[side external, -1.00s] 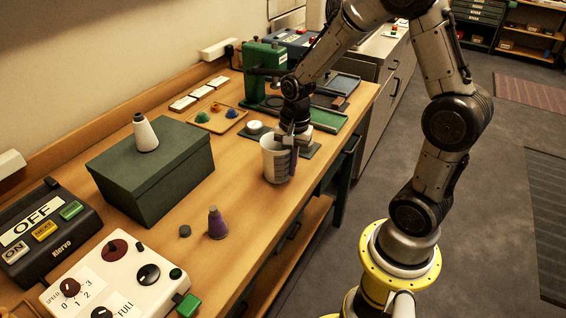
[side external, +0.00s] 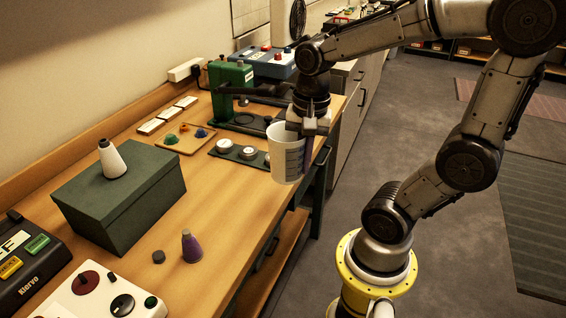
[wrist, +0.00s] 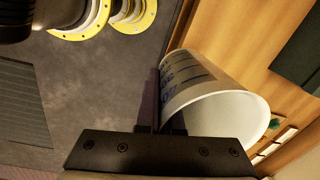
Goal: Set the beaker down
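The beaker (side external: 287,158) is a white cup with dark markings on its wall. In the side view it appears raised, overlapping the table's front edge, and roughly upright. My gripper (side external: 308,128) is at its right-hand rim and is shut on its wall. In the wrist view the beaker (wrist: 215,105) shows its open mouth and pale inside. The fingers of my gripper (wrist: 160,118) pinch its wall at the left, one outside and one apparently inside. The beaker's underside is hidden.
A dark tray (side external: 222,153) with white round pieces lies left of the beaker. Behind it are a green press (side external: 232,88) and a wooden board (side external: 203,145) with coloured pieces. The wooden tabletop (side external: 228,205) between is clear.

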